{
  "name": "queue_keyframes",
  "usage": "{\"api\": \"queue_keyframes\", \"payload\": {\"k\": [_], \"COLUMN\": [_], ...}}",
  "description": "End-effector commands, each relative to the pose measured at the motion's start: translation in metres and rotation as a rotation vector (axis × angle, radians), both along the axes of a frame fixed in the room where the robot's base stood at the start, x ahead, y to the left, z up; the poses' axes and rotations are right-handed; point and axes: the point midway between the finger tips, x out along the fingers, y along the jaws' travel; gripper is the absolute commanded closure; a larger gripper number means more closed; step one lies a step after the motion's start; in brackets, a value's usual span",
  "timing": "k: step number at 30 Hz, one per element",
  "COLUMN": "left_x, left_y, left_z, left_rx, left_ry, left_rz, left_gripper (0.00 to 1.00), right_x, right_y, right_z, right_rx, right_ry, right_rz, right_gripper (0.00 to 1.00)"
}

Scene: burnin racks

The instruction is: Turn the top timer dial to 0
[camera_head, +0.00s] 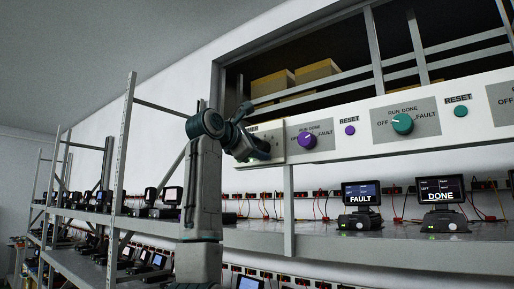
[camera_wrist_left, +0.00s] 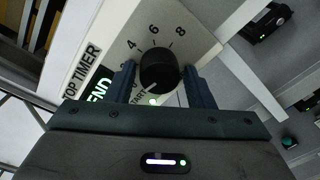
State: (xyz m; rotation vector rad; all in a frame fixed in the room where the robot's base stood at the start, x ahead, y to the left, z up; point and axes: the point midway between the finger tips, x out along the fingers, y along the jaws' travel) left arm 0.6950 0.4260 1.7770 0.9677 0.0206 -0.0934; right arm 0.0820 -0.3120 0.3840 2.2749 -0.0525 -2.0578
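The top timer dial (camera_wrist_left: 158,70) is a round black knob on a white plate (camera_wrist_left: 204,42) in the left wrist view. Its white pointer line faces lower left, near the START mark; the exact number there is partly hidden. The numbers 4, 6 and 8 show above it. My left gripper (camera_wrist_left: 160,80) has one finger on each side of the dial, with narrow gaps seeming to show, so it looks open around it. In the head view my left gripper (camera_head: 258,150) is at the panel's left end and mostly covers the dial. My right gripper is not in view.
A lit green END sign (camera_wrist_left: 98,90) is beside the dial. A purple knob (camera_head: 307,140) and a green knob (camera_head: 402,124) sit farther right on the panel. A shelf below holds small screens reading FAULT (camera_head: 361,194) and DONE (camera_head: 440,190). Metal racks stand left.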

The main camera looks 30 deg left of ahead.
Motion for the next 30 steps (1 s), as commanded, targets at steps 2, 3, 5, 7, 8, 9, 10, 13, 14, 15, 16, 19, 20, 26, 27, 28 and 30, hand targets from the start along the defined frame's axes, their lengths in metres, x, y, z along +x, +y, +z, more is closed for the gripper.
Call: {"api": "queue_keyframes", "payload": {"k": [2,3,5,7,8,9,10,13,14,15,16,19,20,26,27,28,30], "left_x": [0.0,0.0,0.0,0.0,0.0,-0.001,-0.002,-0.009,-0.013,-0.02,-0.025,-0.046,-0.052,-0.089,-0.094,-0.097,-0.103], "left_y": [0.0,0.0,0.0,0.0,0.0,0.0,0.0,0.001,0.001,0.002,0.002,0.003,0.004,0.007,0.007,0.007,0.008], "left_z": [0.0,0.0,0.001,0.001,0.001,0.001,0.001,0.0,0.0,-0.001,-0.001,-0.001,-0.001,0.003,0.003,0.003,0.005], "left_rx": [0.001,0.001,0.001,0.001,0.001,0.001,0.002,0.002,0.002,0.002,0.002,0.003,0.003,0.001,0.001,0.001,0.001], "left_ry": [-0.001,-0.001,-0.002,-0.002,-0.003,-0.003,-0.003,-0.005,-0.005,-0.008,-0.007,-0.008,-0.008,-0.005,-0.005,-0.004,-0.003], "left_rz": [0.001,0.0,0.0,0.0,0.001,0.001,0.001,0.001,0.001,0.001,0.001,0.001,0.001,0.001,0.001,0.001,0.001], "left_gripper": [0.41,0.41,0.41,0.41,0.41,0.41,0.41,0.41,0.41,0.41,0.41,0.41,0.41,0.41,0.41,0.41,0.41], "right_x": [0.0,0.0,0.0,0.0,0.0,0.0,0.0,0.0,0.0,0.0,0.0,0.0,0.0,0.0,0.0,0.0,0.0], "right_y": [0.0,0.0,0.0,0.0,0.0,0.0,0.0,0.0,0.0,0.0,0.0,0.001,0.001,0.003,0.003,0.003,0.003], "right_z": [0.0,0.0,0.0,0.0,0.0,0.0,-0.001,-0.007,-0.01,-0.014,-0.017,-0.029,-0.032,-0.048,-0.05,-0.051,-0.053], "right_rx": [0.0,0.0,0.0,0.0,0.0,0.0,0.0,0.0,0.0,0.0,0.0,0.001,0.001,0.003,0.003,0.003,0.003], "right_ry": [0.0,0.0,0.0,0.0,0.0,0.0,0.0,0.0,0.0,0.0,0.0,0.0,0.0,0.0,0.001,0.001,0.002], "right_rz": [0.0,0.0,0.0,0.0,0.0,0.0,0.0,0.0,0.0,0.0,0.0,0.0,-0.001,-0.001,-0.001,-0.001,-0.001], "right_gripper": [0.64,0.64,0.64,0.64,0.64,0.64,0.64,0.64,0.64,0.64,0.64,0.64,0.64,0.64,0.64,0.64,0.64]}}
